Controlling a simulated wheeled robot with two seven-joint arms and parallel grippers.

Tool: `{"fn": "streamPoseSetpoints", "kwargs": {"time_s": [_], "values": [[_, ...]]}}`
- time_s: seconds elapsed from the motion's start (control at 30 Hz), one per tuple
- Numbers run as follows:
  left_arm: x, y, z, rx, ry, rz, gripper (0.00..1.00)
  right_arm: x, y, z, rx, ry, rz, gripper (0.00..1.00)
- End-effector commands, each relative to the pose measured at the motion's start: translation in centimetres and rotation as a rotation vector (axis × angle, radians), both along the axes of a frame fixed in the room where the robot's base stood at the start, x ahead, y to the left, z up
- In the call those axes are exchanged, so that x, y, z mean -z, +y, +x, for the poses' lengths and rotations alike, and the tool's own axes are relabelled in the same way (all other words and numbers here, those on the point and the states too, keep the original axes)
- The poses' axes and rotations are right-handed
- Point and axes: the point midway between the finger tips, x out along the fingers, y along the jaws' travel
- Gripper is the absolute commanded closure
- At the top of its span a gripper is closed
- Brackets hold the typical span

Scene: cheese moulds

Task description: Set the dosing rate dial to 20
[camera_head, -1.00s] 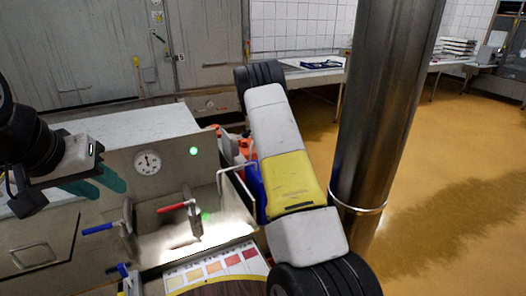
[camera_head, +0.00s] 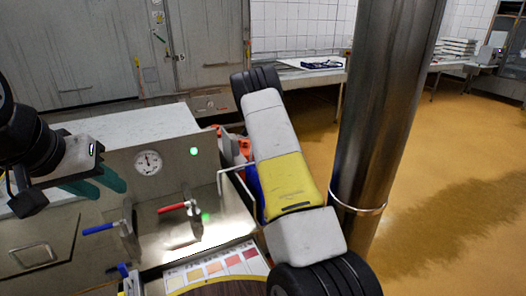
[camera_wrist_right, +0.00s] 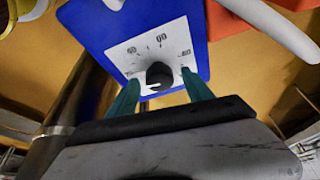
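The dosing dial shows in the right wrist view as a black knob (camera_wrist_right: 159,76) on a white scale plate (camera_wrist_right: 125,56) with numbers, mounted on a blue box (camera_wrist_right: 88,25). A pale mark shows at the knob's lower left; its exact reading is unclear. My right gripper (camera_wrist_right: 160,77) is open, with one green finger on each side of the knob and a visible gap at both sides. In the head view my right arm hides that gripper and most of the blue box (camera_head: 253,181). My left gripper (camera_head: 111,192) is open and empty before the grey machine panel, left of the round gauge.
The grey machine (camera_head: 165,165) carries a gauge (camera_head: 148,162), a red-handled valve (camera_head: 178,208) and a blue-handled valve (camera_head: 100,228). A steel column (camera_head: 385,110) stands right of my right arm. A colour chart (camera_head: 212,268) lies at the bottom. Floor at right is clear.

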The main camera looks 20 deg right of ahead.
Motion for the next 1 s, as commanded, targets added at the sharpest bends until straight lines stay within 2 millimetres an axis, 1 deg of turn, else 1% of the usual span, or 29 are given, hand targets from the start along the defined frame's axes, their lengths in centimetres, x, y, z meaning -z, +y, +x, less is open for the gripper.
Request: {"fn": "streamPoseSetpoints", "kwargs": {"time_s": [0.27, 0.37, 0.6, 0.7, 0.83, 1.0], "values": [[0.0, 0.0, 0.0, 0.0, 0.0, 0.0, 0.64, -0.3, 0.0, 0.0, 0.0, -0.001, -0.001, 0.41], [0.0, 0.0, 0.0, 0.0, 0.0, 0.0, 0.64, -1.4, 0.5, 0.1, -0.001, -0.003, -0.001, 0.41], [0.0, 0.0, 0.0, 0.0, 0.0, 0.0, 0.64, -5.2, 2.1, 0.1, -0.002, -0.003, -0.001, 0.41], [0.0, 0.0, 0.0, 0.0, 0.0, 0.0, 0.64, -6.3, 2.6, 0.1, -0.002, -0.001, -0.001, 0.41], [0.0, 0.0, 0.0, 0.0, 0.0, 0.0, 0.64, -7.1, 2.9, 0.1, 0.0, 0.0, -0.001, 0.41], [0.0, 0.0, 0.0, 0.0, 0.0, 0.0, 0.64, -7.2, 3.0, 0.1, 0.0, 0.0, -0.001, 0.41]]}}
